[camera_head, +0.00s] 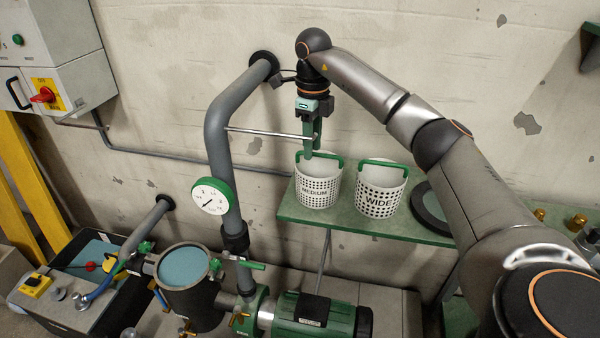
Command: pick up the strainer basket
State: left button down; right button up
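A white perforated strainer basket labelled MEDIUM (316,190) stands on the green shelf, with a green handle across its top. A second perforated white basket labelled WIDE (381,197) stands to its right, also with a green handle. My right gripper (313,150) points down over the MEDIUM basket, its fingertips at the handle and rim. The fingers overlap in this view, so their gap and any grip on the handle cannot be made out. My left gripper is not in view.
The green shelf (290,212) holds both baskets and a dark ring (427,208), partly behind my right arm. A grey pipe with a gauge (213,197) stands left of the baskets. An upright vessel with a blue-green top (183,268) and a green pump (315,315) are below.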

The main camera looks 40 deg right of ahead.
send_over(309, 195)
notch_tip(309, 195, down, 7)
jog(key=shift+f, duration=2.7)
grip_shut()
